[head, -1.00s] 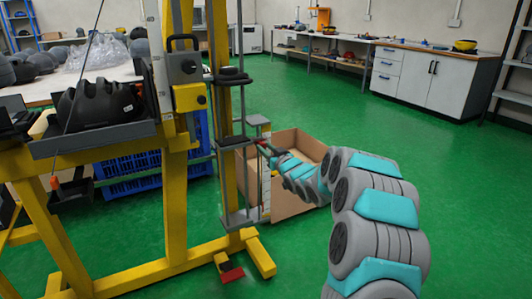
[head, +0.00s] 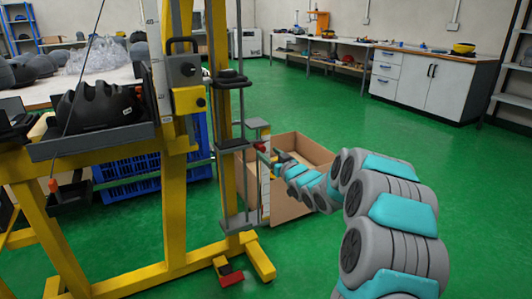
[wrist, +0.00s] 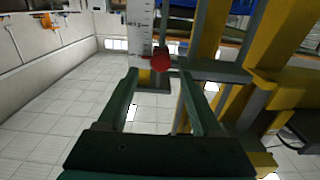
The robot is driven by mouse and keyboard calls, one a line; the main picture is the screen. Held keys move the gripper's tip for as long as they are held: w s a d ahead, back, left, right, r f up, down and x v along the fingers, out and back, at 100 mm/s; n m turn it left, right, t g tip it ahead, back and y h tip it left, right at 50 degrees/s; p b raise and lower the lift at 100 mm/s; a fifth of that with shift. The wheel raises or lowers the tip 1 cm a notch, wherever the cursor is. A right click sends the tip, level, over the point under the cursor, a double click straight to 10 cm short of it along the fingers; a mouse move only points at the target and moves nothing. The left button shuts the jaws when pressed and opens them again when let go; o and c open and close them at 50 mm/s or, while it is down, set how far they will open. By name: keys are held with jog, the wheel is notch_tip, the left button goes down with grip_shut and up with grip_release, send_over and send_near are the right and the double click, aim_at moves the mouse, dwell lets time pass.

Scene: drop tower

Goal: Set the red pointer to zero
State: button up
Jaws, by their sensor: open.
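The red pointer (wrist: 160,62) is a small red knob on the upright scale of the yellow drop tower; it also shows in the head view (head: 260,147). The white scale (wrist: 140,35) has dark marks and stands just behind and left of the pointer. My gripper (wrist: 160,74) is open and empty, its two dark green fingers pointing at the scale, with the knob seen between and just beyond the tips. In the head view my gripper (head: 277,157) is small, just right of the pointer. I cannot read which mark the pointer stands at.
The yellow tower frame (head: 175,215) and its guide rods stand close left of my gripper. An open cardboard box (head: 312,150) sits behind my arm. A black helmet (head: 98,103) rests on the tower's tray. Green floor to the right is clear.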

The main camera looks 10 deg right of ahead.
jog(key=v, duration=0.4)
jog(key=shift+s+d, duration=0.15)
jog(key=shift+s, duration=0.2)
jog(key=shift+s+r, duration=0.1)
jog(key=s+a+f+m+g+h, duration=0.1)
jog(key=s+g, duration=0.5)
jog(key=s, duration=1.3)
jog(key=s+a+f+m+g+h, duration=0.1)
jog(key=s+g, duration=0.5)
jog(key=s, duration=1.4)
jog(key=s+a+f+m+g+h, duration=0.1)
jog(key=s+f+g+h, duration=0.2)
jog(key=s, duration=1.7)
jog(key=f+g, duration=0.1)
jog(key=g, duration=0.3)
jog(key=shift+a+f+m+h, duration=0.2)
jog(key=shift+f+m+h, duration=0.1)
jog(key=shift+f, duration=0.1)
jog(key=shift+w, duration=0.1)
jog(key=shift+c, duration=0.3)
